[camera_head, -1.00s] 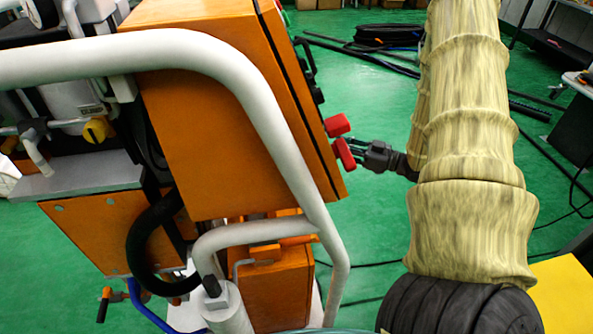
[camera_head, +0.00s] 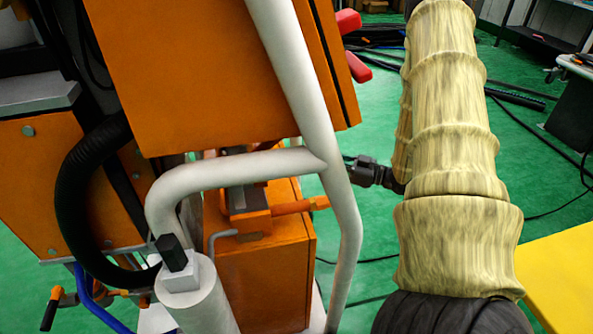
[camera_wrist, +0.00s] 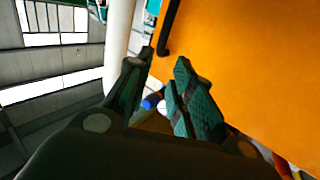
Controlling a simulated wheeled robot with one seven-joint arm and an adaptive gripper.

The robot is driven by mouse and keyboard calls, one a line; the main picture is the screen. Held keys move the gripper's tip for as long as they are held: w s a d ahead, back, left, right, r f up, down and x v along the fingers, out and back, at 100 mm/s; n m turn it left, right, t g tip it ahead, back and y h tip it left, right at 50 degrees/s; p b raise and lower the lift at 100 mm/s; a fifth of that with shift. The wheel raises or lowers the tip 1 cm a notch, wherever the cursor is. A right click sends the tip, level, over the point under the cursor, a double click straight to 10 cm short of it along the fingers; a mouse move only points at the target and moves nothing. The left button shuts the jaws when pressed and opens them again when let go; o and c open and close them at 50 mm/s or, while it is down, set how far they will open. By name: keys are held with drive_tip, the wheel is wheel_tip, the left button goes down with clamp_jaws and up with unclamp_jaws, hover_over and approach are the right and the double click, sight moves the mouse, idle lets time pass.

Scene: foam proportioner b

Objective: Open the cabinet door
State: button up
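The orange cabinet (camera_head: 190,90) fills the upper left of the head view, its top cut off. Two red knobs (camera_head: 348,22) stick out from its right side, whose front face is turned away. In the wrist view an orange panel (camera_wrist: 255,70) fills the right side, with a black handle-like bar (camera_wrist: 168,28) near its left edge. My gripper (camera_head: 348,160) is below the red knobs, close to the white tube in the picture. The wrist view shows its fingers (camera_wrist: 165,62) apart, with nothing between them, short of the black bar.
A white tube frame (camera_head: 300,90) runs in front of the cabinet and down beside my gripper. A lower orange box (camera_head: 265,260) and a black hose (camera_head: 75,180) are below. A yellow surface (camera_head: 565,275) is at right. Green floor (camera_head: 385,100) is open behind my arm.

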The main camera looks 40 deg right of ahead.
drive_tip(key=w+a+f+b, duration=0.3)
drive_tip(key=w+a+b, duration=0.2)
drive_tip(key=w, duration=0.4)
drive_tip(key=shift+w+f, duration=0.25)
drive_tip(key=shift+f, duration=0.15)
clamp_jaws()
drive_tip(key=shift+s+d, duration=0.15)
